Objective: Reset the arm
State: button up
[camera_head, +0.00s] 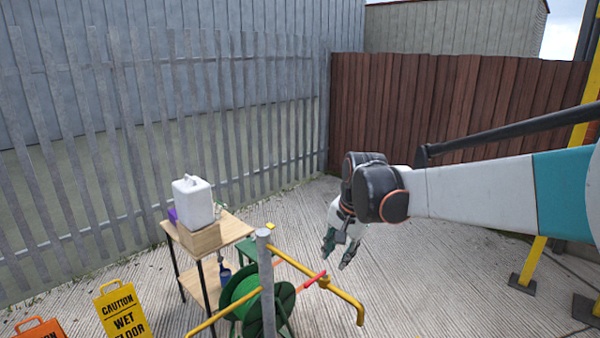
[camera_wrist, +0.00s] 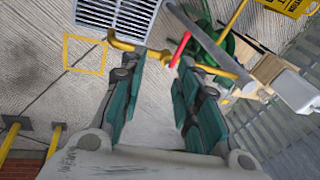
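My gripper (camera_head: 341,250) hangs from the raised arm, pointing down over the concrete yard in the head view. In the wrist view my gripper (camera_wrist: 158,85) shows two teal fingers spread apart with bare ground between them. Nothing is held. The fingertips are near a yellow rail (camera_head: 310,272) and a red bar (camera_head: 312,281) in the head view. The red bar (camera_wrist: 180,50) also shows beyond the fingertips in the wrist view. I cannot tell the exact distance to either.
A grey post (camera_head: 266,290) and green reel (camera_head: 240,295) stand below left. A wooden table (camera_head: 238,226) holds a white jerrycan (camera_head: 193,201). A yellow caution sign (camera_head: 122,312) is front left. A metal fence (camera_head: 235,120) and brown fence (camera_head: 420,105) close the back. Open concrete lies between.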

jog(key=s+d+f+n+t+b, duration=0.2)
jog(key=s+d+f+b, duration=0.3)
jog(key=s, duration=0.8)
jog(key=s+d+f+n+t+h+b, duration=0.1)
jog(key=s+d+f+n+b, duration=0.4)
jog(key=s, duration=0.9)
jog(key=shift+f+t+b, duration=0.7)
jog(key=shift+b, duration=0.05)
